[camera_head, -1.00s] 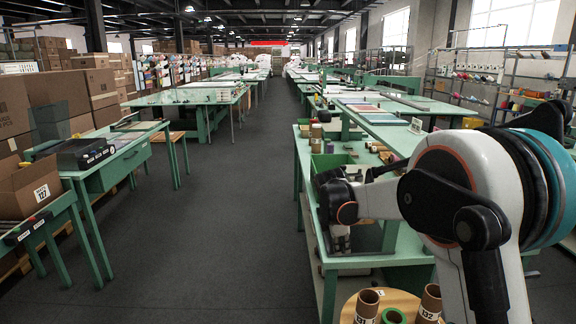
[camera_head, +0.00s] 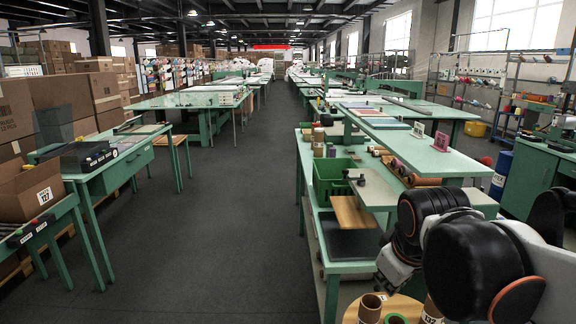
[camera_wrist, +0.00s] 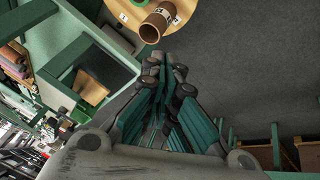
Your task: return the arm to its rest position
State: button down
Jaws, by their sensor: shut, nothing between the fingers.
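My gripper (camera_wrist: 165,70) shows in the wrist view with its fingers together and nothing between them. Its fingertips point toward the round wooden top (camera_wrist: 118,12) and a brown cardboard tube (camera_wrist: 158,22), with dark floor around. In the head view my arm is folded at the lower right, in front of the right-hand green table. There the gripper's fingers are hidden behind or below the arm links.
The round wooden top (camera_head: 352,311) bears brown tubes (camera_head: 370,307) and a green ring (camera_head: 395,319). A green crate (camera_head: 331,178) and a wooden board (camera_head: 352,214) are on the right table. The grey aisle (camera_head: 225,240) is clear. Labelled cartons (camera_head: 30,190) stand left.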

jog(key=s+f+m, duration=0.2)
jog(key=s+m, duration=0.1)
jog(key=s, duration=0.2)
jog(key=s+f+m+t, duration=0.1)
jog(key=s+m, duration=0.2)
jog(key=s, duration=0.3)
jog(key=shift+s+f+t+y, duration=0.2)
jog(key=shift+f+t+y, duration=0.1)
jog(key=shift+f, duration=0.1)
jog(key=shift+d, duration=0.1)
